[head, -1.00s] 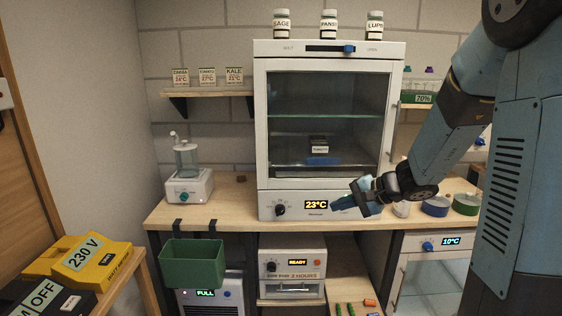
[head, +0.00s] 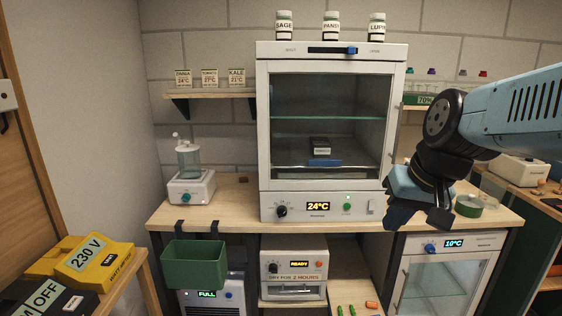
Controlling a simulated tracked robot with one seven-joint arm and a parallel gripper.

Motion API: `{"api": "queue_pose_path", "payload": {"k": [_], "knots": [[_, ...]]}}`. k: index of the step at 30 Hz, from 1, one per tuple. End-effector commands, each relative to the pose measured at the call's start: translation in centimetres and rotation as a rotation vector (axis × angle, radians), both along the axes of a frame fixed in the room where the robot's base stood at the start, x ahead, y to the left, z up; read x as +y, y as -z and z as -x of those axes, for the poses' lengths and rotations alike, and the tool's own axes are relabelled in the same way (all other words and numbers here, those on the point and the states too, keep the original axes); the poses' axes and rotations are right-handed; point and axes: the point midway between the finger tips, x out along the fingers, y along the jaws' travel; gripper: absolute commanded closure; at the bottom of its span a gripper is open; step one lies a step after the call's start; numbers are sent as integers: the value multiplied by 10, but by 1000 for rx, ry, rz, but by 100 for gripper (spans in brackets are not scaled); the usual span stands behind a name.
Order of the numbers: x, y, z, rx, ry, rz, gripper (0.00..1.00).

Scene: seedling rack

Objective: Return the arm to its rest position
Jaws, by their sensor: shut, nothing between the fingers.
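My gripper (head: 412,212) is at the end of my blue arm, which reaches in from the right edge of the head view. It hangs in the air in front of the bench's right part, to the right of the incubator's control panel, and points downward. Its fingers are shut with nothing held. It hides part of the bench top and whatever stands behind it there.
The white incubator (head: 398,60) stands on the bench (head: 235,205), its door closed and its display reading 24°C. A cooler (head: 455,240) showing 10°C is below my gripper. A green bin (head: 195,265) hangs at the front left.

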Motion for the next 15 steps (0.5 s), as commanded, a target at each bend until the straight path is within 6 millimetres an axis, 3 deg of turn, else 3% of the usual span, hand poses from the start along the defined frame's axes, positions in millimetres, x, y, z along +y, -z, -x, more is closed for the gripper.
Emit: {"api": "queue_pose_path", "payload": {"k": [6,15], "knots": [[-22,-16,24,-91,2,143,100],[-29,-21,30,-116,7,187,100]]}}
